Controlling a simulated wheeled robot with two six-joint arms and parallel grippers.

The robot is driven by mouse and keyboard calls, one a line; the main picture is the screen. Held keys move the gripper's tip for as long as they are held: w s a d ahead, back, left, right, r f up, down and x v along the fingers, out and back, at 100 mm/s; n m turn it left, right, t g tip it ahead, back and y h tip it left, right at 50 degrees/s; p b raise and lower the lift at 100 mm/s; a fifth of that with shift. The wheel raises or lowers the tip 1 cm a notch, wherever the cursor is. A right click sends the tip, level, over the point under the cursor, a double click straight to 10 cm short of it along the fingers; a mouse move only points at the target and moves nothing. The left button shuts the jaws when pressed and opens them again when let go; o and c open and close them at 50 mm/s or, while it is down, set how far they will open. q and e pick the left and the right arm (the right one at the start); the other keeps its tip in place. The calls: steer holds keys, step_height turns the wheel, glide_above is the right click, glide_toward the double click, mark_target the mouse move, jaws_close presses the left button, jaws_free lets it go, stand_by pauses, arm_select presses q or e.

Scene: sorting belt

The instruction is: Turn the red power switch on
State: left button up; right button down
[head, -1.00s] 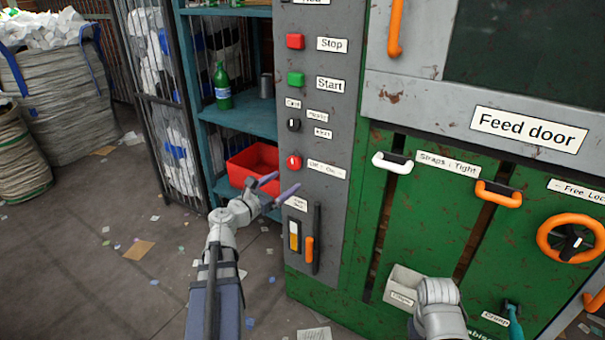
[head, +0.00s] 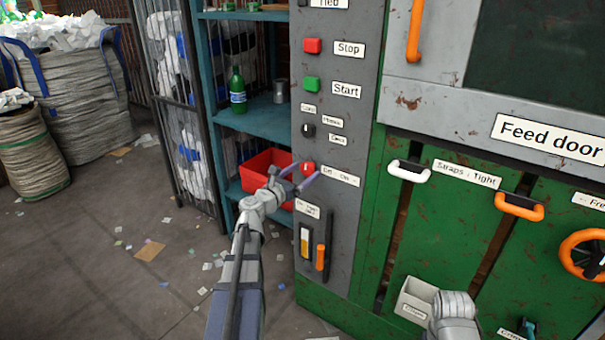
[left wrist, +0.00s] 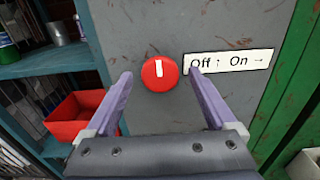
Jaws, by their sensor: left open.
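The red power switch (head: 307,168) is a round red knob on the grey control panel (head: 345,95). In the left wrist view the knob (left wrist: 160,73) has a white mark that stands nearly upright. The label beside it (left wrist: 230,61) reads "Off ↑ On →", so the mark points to Off. My left gripper (head: 296,181) is open in front of the switch. In the left wrist view its two fingers (left wrist: 158,82) lie to either side of the knob, with nothing between them in their grasp. My right arm shows at the bottom right, but its fingers cannot be made out.
A green Start button (head: 312,84), a red Stop button (head: 313,46) and a black selector (head: 308,130) sit above the switch. An orange lever (head: 321,257) is below. A red bin (head: 262,166) stands on the shelf to the left.

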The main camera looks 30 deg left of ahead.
arm_select(q)
steer(key=c, duration=1.4)
steer(key=shift+m, duration=0.3)
steer(key=m, duration=0.3)
steer(key=shift+m, duration=0.4)
steer(key=m, duration=0.9)
steer(key=shift+m, duration=2.3)
